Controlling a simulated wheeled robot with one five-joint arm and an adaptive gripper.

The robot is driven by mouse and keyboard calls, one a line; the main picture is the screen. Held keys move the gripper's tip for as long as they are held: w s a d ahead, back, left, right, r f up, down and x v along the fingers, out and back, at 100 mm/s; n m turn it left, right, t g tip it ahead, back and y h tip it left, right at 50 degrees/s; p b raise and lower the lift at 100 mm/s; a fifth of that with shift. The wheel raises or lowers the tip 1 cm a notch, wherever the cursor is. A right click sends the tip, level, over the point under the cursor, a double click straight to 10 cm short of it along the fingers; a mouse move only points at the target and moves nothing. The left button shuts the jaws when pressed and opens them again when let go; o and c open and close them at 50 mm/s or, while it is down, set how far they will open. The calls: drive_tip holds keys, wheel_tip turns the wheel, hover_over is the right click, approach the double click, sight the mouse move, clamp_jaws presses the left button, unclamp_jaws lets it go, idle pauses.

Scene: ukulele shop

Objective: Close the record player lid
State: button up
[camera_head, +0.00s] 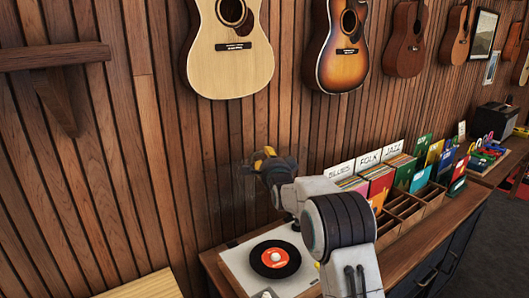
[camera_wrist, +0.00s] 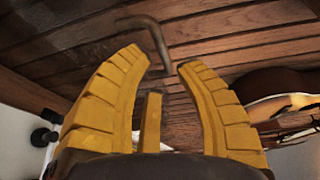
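The record player (camera_head: 238,262) is a pale box with a black record with an orange label (camera_head: 276,259) on it, low in the head view. Its lid seems to be a faint clear panel (camera_head: 232,193) standing raised behind the record; its outline is hard to make out. My gripper (camera_head: 262,156) is above the player, near the raised lid's top.
Record bins (camera_head: 405,208) with Blues, Folk and Jazz dividers stand on the wooden counter right of the player. Several guitars hang on the slatted wall (camera_head: 160,170) behind. A wooden shelf (camera_head: 55,57) juts out at upper left. A pale wooden surface (camera_head: 145,287) is at lower left.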

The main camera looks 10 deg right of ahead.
drive_tip(key=shift+w+f+p, duration=0.15)
drive_tip(key=shift+w+p, duration=0.85)
drive_tip(key=shift+w, duration=1.25)
drive_tip(key=shift+c, duration=0.3)
clamp_jaws()
